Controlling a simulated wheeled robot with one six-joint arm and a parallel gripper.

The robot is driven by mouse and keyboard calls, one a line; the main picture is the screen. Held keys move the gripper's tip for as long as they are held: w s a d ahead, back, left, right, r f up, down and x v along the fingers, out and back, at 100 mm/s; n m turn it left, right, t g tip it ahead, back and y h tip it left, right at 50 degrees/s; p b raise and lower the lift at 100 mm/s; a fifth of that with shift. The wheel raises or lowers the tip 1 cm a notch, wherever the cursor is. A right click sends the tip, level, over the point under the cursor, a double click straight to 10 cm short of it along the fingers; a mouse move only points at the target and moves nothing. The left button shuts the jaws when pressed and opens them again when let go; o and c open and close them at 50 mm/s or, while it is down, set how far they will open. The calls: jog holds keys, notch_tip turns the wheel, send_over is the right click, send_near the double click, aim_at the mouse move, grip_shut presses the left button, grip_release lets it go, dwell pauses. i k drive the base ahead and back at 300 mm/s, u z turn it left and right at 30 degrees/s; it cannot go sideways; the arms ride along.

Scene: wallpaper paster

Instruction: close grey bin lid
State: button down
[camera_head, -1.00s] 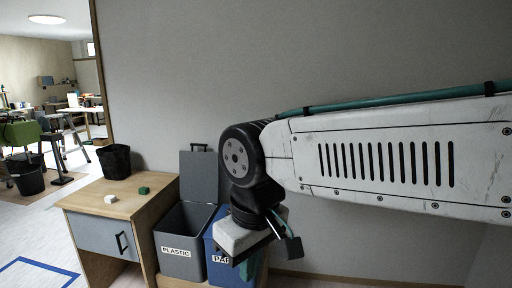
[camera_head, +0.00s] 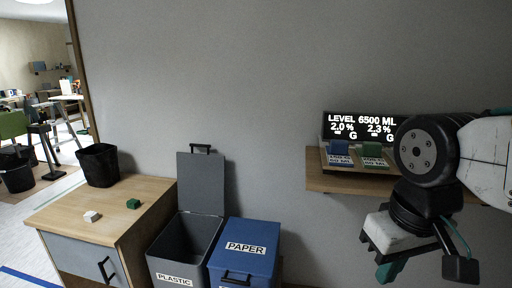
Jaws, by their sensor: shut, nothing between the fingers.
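The grey bin (camera_head: 183,242), labelled PLASTIC, stands on the left of a pair of bins. Its grey lid (camera_head: 201,183) stands upright and open against the wall at the back of the bin, with a black handle (camera_head: 201,148) on its top edge. I can see into the bin's dark inside. My gripper (camera_head: 388,271) hangs on the right, pointing down, well to the right of the grey bin and apart from it. It is shut with nothing in it; its fingertips are small in the view.
A blue bin (camera_head: 243,252) labelled PAPER stands right beside the grey one, lid shut. At left, a wooden cabinet (camera_head: 150,189) holds a black bin (camera_head: 99,165), a white block (camera_head: 91,216) and a green block (camera_head: 133,204). A wall shelf (camera_head: 322,182) with a display (camera_head: 359,127) is behind my arm.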

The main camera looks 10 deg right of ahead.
aim_at(201, 178)
jog(key=i, duration=1.05)
jog(key=u, duration=0.45)
